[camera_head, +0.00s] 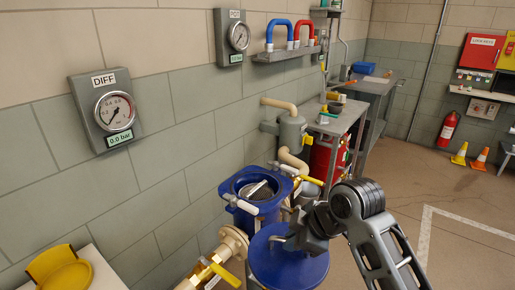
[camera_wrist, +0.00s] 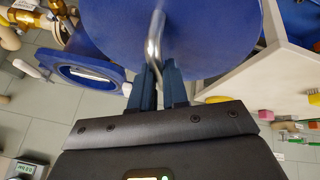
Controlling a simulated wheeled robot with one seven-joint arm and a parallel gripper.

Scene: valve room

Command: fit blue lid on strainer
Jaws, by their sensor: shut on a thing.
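The blue lid (camera_head: 285,266) is a wide round disc in front and slightly right of the strainer in the head view. It fills the upper middle of the wrist view (camera_wrist: 215,35), with a bent metal handle (camera_wrist: 154,40) on it. My gripper (camera_wrist: 162,85) is shut on this handle; in the head view my gripper (camera_head: 287,240) partly covers the lid. The blue strainer (camera_head: 232,190) is open at the top, with a dark basket and a pale bar inside. Its rim also shows at left in the wrist view (camera_wrist: 62,68). The lid is apart from the opening.
Yellow-handled valves (camera_head: 222,272) and pale pipes flank the strainer. A yellow object (camera_head: 60,270) lies on a white surface at lower left. A gauge marked DIFF (camera_head: 114,110) hangs on the wall. A workbench (camera_head: 345,120) stands behind.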

